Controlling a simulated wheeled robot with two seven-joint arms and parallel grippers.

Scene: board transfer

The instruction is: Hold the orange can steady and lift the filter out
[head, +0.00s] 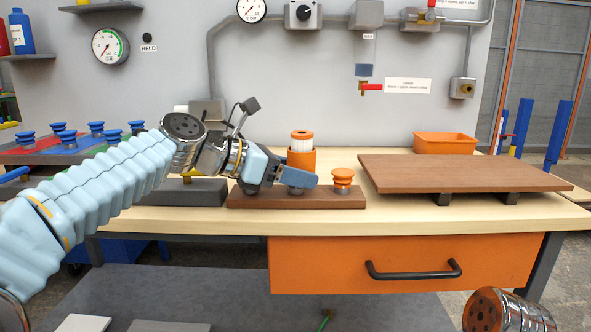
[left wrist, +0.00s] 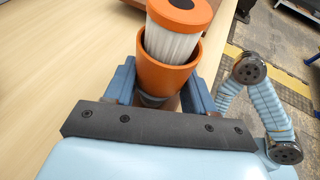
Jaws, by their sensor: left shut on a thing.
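The orange can (head: 301,158) stands upright on a brown wooden block (head: 262,200). It also shows in the left wrist view (left wrist: 166,76). The white pleated filter (head: 301,143) with an orange cap sticks up out of the can's open top; its lower part is hidden inside. In the left wrist view the filter (left wrist: 175,42) rises from within the rim. My left gripper (head: 297,181) is shut on the can low on its body, with one blue finger on each side. My right gripper is out of view; only part of my right arm shows at the lower right.
An orange lid-like piece (head: 342,180) stands on the block right of the can. A raised brown board (head: 455,172) lies to the right, with an orange bin (head: 445,145) behind it. Blue knobs (head: 96,128) stand at the left. The bench front edge is clear.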

